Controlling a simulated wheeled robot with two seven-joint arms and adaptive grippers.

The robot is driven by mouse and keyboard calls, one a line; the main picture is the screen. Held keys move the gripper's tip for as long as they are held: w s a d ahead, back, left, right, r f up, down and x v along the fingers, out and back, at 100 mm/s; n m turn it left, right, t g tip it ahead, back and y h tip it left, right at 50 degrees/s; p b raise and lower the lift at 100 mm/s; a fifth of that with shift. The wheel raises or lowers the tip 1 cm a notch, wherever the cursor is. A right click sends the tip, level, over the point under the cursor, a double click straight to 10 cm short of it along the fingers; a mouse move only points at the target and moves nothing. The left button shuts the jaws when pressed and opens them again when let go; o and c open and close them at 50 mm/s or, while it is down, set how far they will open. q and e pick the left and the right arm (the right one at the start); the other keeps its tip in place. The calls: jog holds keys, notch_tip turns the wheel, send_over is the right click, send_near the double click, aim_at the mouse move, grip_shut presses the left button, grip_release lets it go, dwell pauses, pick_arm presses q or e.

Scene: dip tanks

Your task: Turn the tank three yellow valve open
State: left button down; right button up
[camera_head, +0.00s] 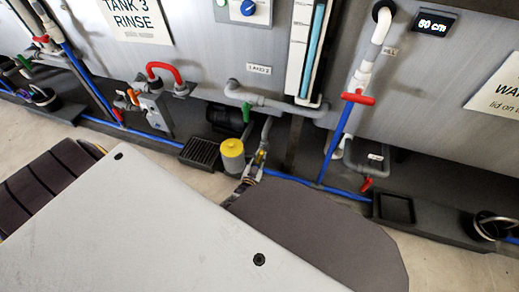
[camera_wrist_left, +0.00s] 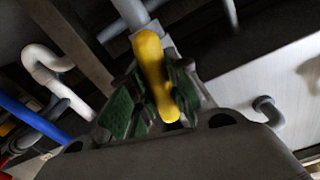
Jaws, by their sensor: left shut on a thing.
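The yellow valve handle (camera_wrist_left: 151,60) is long and rounded and sits on a grey pipe fitting in the left wrist view. My left gripper (camera_wrist_left: 156,98) is shut on it, with a green-padded finger on each side of the handle. In the head view the valve (camera_head: 260,157) is small, low on the pipework below the tank wall, and partly hidden by my left gripper (camera_head: 254,171). A sign reading "TANK 3 RINSE" (camera_head: 136,17) is on the wall at upper left. My right gripper is not in view.
A yellow-topped canister (camera_head: 232,155) stands just left of the valve, beside a black grated tray (camera_head: 199,153). A blue pipe (camera_head: 318,187) runs along the floor. A red-handled valve (camera_head: 357,98) is on the pipe at right. A green valve (camera_head: 246,112) is just above.

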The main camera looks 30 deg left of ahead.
pick_arm(q)
jog(key=shift+n, duration=1.3)
jog(key=c, duration=1.3)
grip_release()
jog(key=shift+v, duration=6)
